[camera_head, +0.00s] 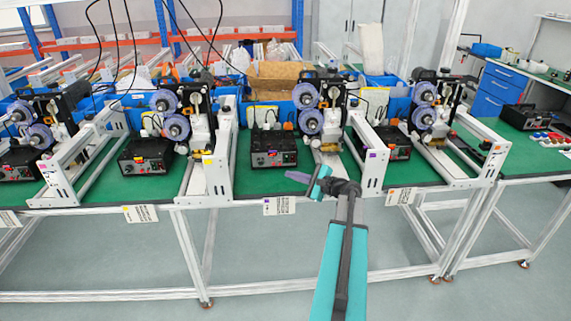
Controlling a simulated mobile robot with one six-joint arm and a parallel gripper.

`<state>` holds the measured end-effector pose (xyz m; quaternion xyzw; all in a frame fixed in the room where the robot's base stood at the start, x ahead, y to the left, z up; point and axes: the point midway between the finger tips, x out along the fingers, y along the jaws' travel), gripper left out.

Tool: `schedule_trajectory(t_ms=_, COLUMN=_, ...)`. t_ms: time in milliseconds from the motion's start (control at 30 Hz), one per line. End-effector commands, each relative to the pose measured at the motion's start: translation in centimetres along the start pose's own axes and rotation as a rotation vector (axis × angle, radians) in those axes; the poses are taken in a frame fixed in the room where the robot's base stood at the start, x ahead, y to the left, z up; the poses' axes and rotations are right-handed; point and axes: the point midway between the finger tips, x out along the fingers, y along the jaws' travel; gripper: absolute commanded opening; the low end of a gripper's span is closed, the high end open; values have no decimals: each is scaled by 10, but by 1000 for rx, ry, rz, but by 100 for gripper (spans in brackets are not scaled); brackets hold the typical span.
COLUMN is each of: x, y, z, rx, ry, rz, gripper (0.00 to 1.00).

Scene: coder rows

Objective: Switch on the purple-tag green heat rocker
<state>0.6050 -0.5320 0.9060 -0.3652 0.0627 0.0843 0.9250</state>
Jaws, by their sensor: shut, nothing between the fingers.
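A black control box (273,148) stands on the green mat in the middle bay, with small knobs and rockers on its front. A small purple tag (371,155) is on the white frame post to its right. The white label card (279,206) on the table edge below the box also has a purple mark. The green rocker is too small to make out, and its position cannot be told. My gripper (292,176) is shut and empty. It appears just below and right of the box front, pointing left, near the table's front edge. Its distance from the box cannot be judged.
Similar black boxes stand in the other bays: one at left (146,156), one at far left (20,163), one at right (394,143). White frame posts (218,165) separate the bays. Reels (310,121) hang above.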

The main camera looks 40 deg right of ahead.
Motion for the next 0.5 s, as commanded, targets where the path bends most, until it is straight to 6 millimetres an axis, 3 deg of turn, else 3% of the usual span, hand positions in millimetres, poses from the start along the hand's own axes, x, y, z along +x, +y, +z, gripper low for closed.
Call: schedule_trajectory(t_ms=500, x=26, y=-23, z=-23, rx=1, ry=2, rz=-3, gripper=0)
